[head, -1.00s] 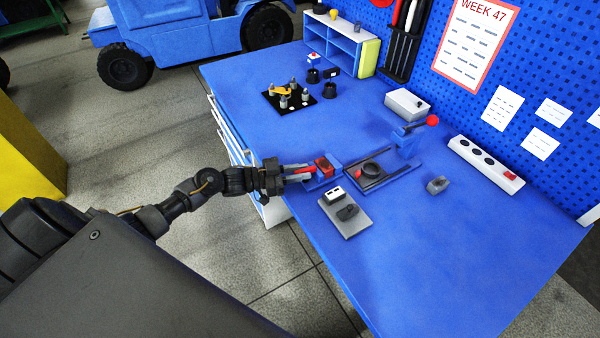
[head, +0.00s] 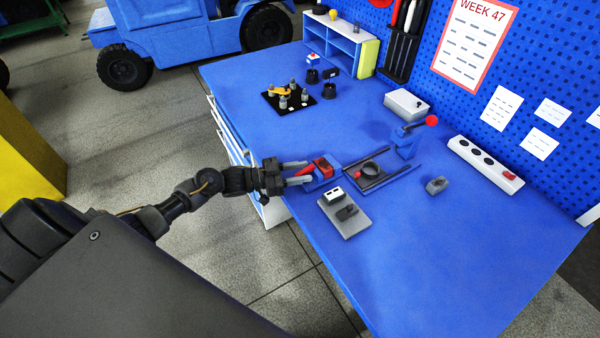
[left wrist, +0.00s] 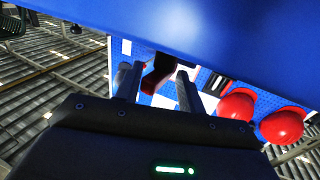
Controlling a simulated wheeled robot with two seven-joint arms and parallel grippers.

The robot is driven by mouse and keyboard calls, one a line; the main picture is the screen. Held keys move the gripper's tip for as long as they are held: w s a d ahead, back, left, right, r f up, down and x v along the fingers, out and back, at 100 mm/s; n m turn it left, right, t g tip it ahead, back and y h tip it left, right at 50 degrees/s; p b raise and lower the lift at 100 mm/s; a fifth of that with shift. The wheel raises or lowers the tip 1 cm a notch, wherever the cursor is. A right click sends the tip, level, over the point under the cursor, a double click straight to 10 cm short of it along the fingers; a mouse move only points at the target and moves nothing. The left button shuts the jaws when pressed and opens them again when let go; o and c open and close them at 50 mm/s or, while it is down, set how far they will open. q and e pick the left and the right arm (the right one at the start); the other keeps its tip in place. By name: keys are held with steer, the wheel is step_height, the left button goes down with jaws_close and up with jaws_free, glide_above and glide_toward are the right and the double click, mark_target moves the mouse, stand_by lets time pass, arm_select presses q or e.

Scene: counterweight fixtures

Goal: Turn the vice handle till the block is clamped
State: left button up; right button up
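A small blue vice (head: 331,181) with a red part sits near the left edge of the blue bench. Its red handle (head: 306,171) slants toward my left gripper (head: 308,171). The fingers of the left gripper are apart, one on each side of the red handle, with gaps visible. In the left wrist view, the open fingers (left wrist: 160,72) straddle a dark red bar, probably the handle (left wrist: 157,74). I cannot tell the block apart from the vice's red part, or whether the jaws touch it. My right gripper is not in view.
A grey plate with a white box (head: 346,219) lies just in front of the vice. The bench's front right is clear.

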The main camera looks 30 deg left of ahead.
arm_select(q)
steer(key=shift+a+r, duration=0.1)
steer(key=shift+a, duration=0.05)
steer(key=shift+s+a+p, duration=0.25)
steer(key=shift+s+p, duration=0.3)
steer(key=shift+s, duration=0.15)
steer(key=s+a+p, duration=0.4)
steer(key=s, duration=0.6)
stand_by(0.3)
steer(key=shift+p, duration=0.35)
